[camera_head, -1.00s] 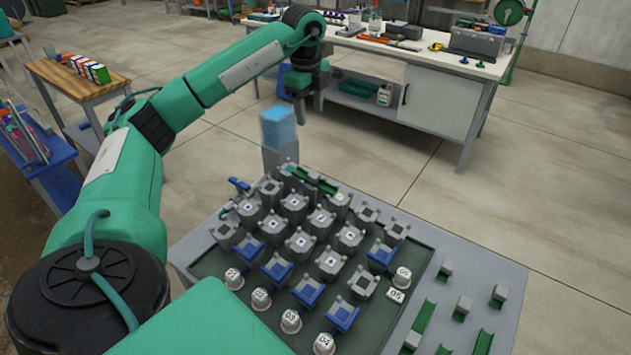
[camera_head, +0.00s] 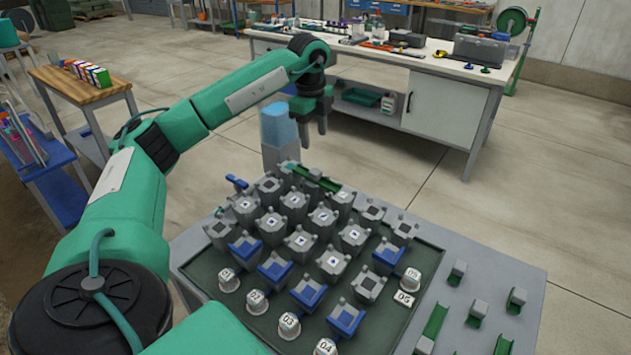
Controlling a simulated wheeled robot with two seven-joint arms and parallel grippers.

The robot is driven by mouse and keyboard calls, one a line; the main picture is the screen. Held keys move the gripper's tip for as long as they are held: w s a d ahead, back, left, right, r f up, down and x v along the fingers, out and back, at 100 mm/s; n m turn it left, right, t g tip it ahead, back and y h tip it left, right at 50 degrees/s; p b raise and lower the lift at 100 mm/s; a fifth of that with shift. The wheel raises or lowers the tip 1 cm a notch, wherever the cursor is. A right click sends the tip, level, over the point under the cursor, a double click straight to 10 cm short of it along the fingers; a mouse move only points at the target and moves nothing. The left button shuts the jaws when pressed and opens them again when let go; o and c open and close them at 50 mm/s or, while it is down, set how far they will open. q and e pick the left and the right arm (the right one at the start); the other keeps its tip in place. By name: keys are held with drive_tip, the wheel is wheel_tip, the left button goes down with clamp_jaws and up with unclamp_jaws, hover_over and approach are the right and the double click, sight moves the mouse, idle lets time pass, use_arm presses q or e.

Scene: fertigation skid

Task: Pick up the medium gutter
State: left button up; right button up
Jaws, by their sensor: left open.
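Several green gutter pieces with grey end blocks lie on the grey table top at the right. One longer green piece (camera_head: 436,320) lies beside the dark tray, and another (camera_head: 503,346) is cut by the bottom edge. Shorter pieces (camera_head: 474,319) lie near them. A further green channel (camera_head: 316,178) lies at the tray's far edge. I cannot tell for sure which is the medium gutter. My left gripper (camera_head: 313,140) is open and empty, fingers pointing down, above and beyond the tray's far edge, apart from all gutters. My right gripper is not in view.
The dark tray (camera_head: 207,283) holds several grey and blue block-like holders and numbered white-topped caps. A blue-topped grey container (camera_head: 279,125) stands just behind it. A white workbench (camera_head: 420,62) with tools stands at the back. Floor to the right is clear.

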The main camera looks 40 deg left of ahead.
use_arm(q)
hover_over(315, 170)
drive_tip(key=f, duration=0.7)
drive_tip(key=shift+s+d, duration=0.25)
drive_tip(key=shift+s, duration=0.05)
drive_tip(key=shift+w+a+f, duration=0.15)
drive_tip(key=shift+f, duration=1.25)
drive_tip(key=shift+w+a+f, duration=0.1)
drive_tip(key=shift+f, duration=1.25)
drive_tip(key=shift+c, duration=0.2)
drive_tip(key=c, duration=1.1)
